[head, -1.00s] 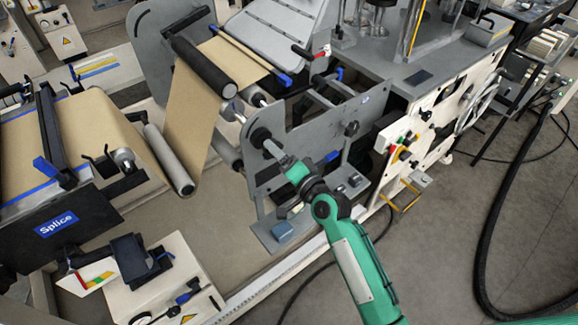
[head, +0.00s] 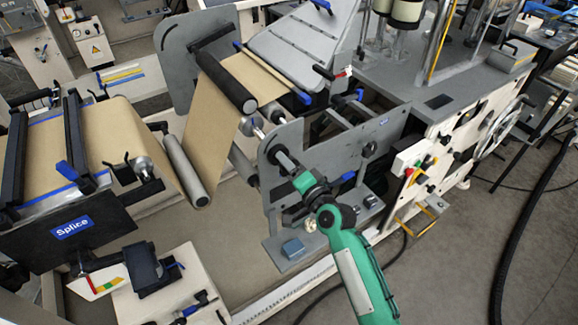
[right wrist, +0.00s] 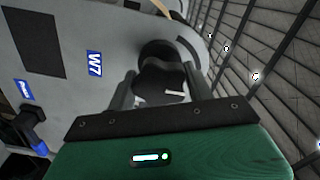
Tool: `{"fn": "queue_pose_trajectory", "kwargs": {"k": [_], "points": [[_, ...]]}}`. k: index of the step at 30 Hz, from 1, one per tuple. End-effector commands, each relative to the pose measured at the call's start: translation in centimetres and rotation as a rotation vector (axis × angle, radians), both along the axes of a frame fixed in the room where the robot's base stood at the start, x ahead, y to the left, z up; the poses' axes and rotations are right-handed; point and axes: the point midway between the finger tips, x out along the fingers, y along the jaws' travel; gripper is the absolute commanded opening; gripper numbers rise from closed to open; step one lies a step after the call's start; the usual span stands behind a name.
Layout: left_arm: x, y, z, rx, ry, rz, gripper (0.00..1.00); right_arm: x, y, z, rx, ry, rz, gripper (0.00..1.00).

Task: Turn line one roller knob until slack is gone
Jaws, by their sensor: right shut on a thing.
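The roller knob is black and lobed, and it shows between my fingers in the right wrist view (right wrist: 162,82). In the head view my right gripper (head: 287,162) reaches it at the outer face of the grey side plate (head: 330,158). In the right wrist view its two grey fingers stand on either side of the knob, shut on it. The brown kraft web (head: 217,125) runs from the black roller (head: 226,77) down to the grey roller (head: 185,168) in a slanting sheet. My left gripper is not in view.
A blue "Splice" sign (head: 72,227) sits on a black panel at the left. A blue-handled lever (head: 347,177) stands beside my right wrist. A white control panel (head: 425,165) with knobs is further right. Open floor (head: 455,240) lies at the lower right.

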Motion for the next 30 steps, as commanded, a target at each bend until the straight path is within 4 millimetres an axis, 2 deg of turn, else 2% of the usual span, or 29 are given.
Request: {"fn": "queue_pose_trajectory", "kwargs": {"k": [9,30], "points": [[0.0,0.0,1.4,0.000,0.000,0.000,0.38,0.0,0.0,0.2,0.160,0.117,0.000,0.30],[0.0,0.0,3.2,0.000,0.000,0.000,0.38,0.0,0.0,0.0,0.459,0.336,-0.001,0.30]]}}
